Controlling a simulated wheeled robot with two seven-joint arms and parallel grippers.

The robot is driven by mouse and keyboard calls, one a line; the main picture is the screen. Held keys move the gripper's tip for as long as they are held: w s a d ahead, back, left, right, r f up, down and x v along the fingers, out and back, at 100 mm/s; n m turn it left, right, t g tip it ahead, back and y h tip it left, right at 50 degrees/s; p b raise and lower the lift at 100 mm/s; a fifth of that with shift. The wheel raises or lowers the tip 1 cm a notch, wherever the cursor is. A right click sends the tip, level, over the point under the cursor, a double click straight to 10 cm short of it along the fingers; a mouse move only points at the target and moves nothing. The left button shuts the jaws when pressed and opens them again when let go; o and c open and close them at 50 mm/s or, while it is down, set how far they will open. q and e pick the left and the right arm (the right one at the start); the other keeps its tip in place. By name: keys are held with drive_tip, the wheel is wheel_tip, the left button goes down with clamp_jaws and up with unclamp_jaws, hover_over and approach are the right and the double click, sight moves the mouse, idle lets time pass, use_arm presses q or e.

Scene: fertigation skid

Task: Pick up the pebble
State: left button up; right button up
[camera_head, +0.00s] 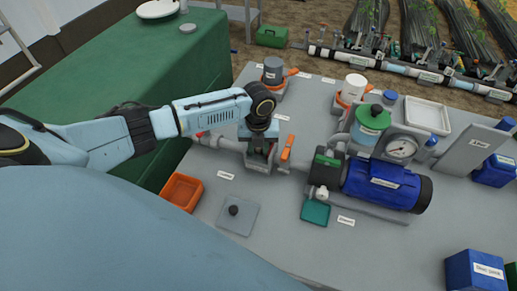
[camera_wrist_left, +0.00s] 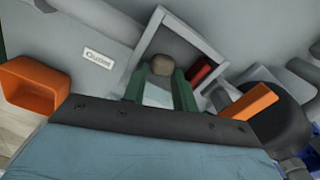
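The pebble (camera_wrist_left: 162,64) is a small brown-grey lump, seen in the left wrist view inside a square grey-walled housing (camera_wrist_left: 205,40). My left gripper (camera_wrist_left: 160,76) points down into this housing, with its two green fingers apart. The pebble shows between and just past the fingertips, with a small gap visible on either side; I cannot tell how deep it lies below them. In the head view my left gripper (camera_head: 261,150) is over the housing, and the pebble is hidden. My right gripper is in neither view.
A red piece (camera_wrist_left: 200,72) lies inside the housing, right of the fingers. An orange handle (camera_head: 287,147) stands close to its right. An orange tray (camera_head: 181,191), a grey lid with a black knob (camera_head: 238,218) and a blue pump (camera_head: 380,184) are nearby.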

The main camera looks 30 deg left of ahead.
use_arm(q)
drive_tip(key=c, duration=0.5)
